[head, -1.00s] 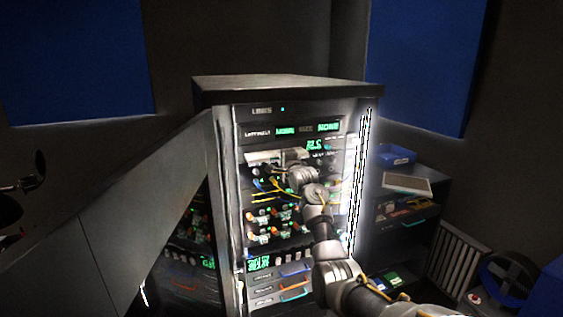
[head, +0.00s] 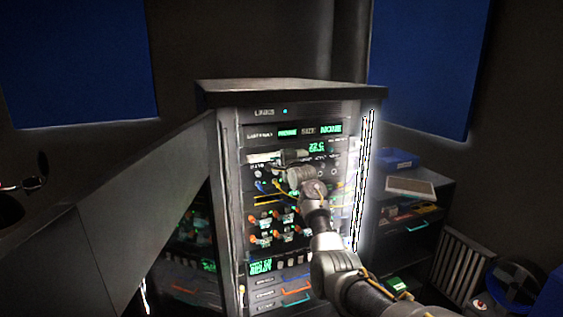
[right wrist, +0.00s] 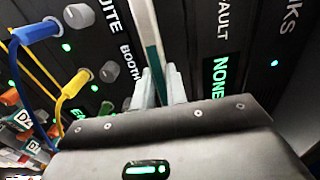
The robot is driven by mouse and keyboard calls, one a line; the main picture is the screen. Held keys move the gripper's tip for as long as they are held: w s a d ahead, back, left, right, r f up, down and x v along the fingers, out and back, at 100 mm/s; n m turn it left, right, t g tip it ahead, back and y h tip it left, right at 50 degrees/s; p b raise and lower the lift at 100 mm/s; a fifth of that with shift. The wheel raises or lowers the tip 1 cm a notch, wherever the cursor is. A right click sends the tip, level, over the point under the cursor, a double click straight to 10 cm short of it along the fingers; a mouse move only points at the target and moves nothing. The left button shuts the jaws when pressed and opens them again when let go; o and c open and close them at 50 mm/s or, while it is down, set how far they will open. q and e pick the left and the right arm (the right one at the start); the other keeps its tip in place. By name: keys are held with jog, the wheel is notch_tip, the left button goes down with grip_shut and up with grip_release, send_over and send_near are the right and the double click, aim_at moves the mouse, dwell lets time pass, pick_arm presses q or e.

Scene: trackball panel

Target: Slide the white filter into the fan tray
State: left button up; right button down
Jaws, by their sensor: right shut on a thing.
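The white filter (head: 262,157) shows in the head view as a thin pale slab at the upper front of the equipment rack, under the green displays. My right gripper (head: 290,158) is at its right end, close to the rack face. In the right wrist view the right gripper's fingers (right wrist: 160,88) are shut on a thin white and teal edge of the filter (right wrist: 149,35). The fan tray's opening is not clearly visible; the filter and my arm cover that part of the rack, so I cannot tell how deep the filter sits. My left gripper is out of view.
Blue and yellow cables with plugs (right wrist: 37,30) and grey knobs (right wrist: 78,16) lie close beside the gripper. A low cabinet at the right holds a pale framed panel (head: 410,187) and a blue bin (head: 398,159).

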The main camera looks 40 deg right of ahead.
jog(key=shift+w, duration=0.1)
jog(key=c, duration=1.3)
grip_release()
jog(key=shift+c, duration=0.2)
jog(key=b+v, duration=0.3)
jog(key=v, duration=0.8)
jog(key=shift+b, duration=0.35)
jog(key=shift+w+d, duration=0.1)
